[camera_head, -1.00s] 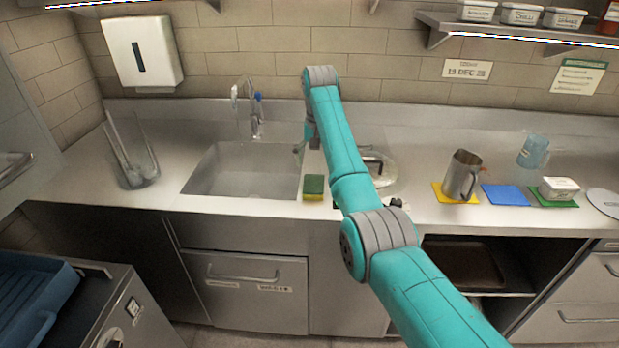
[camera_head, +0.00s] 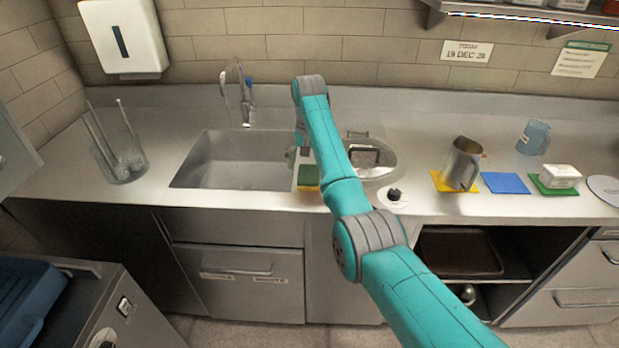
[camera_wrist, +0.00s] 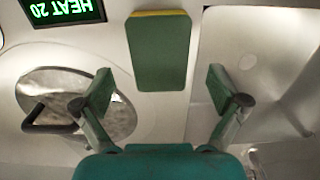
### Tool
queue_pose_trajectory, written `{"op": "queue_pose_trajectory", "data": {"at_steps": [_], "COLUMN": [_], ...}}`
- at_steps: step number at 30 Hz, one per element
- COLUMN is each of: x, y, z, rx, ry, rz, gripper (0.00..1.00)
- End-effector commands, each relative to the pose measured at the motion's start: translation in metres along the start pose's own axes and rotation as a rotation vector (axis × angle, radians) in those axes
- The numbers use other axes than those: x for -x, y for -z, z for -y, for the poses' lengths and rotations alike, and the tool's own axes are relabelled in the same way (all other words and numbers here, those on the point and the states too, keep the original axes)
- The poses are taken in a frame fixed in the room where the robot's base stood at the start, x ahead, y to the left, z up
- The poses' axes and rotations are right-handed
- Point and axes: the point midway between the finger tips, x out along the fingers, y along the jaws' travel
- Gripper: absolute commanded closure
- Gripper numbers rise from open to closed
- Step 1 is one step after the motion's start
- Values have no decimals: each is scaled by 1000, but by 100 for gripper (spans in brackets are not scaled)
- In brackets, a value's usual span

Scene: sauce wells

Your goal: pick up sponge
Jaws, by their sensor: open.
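The sponge (camera_head: 307,176) has a green top and a yellow edge and lies on the counter just right of the sink, partly hidden by my arm in the head view. In the wrist view the sponge (camera_wrist: 159,52) lies beyond the fingertips, roughly centred between them. My gripper (camera_wrist: 160,90) is open and empty, its two fingers spread to either side below the sponge. In the head view my gripper (camera_head: 301,152) hangs above the counter by the sink's right edge, mostly hidden by the wrist.
The sink (camera_head: 240,165) is left of the sponge. A round metal lid (camera_head: 378,172) with a handle is to the right, with a black knob (camera_head: 394,194) near it. A metal jug (camera_head: 462,165) stands on a yellow mat. A display reading "HEAT 20" (camera_wrist: 62,10) shows in the wrist view.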

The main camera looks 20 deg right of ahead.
Motion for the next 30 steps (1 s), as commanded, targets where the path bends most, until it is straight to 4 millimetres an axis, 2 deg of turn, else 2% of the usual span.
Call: {"op": "queue_pose_trajectory", "data": {"at_steps": [6,14,15,21,30], "x": [-32,-37,-37,-37,-37], "y": [-5,-6,-6,-6,-6], "z": [3,4,4,4,4], "rx": [0,0,0,0,0], "ry": [-1,0,0,0,0], "rz": [3,0,0,1,1], "gripper": [3,3,6,45,45]}}
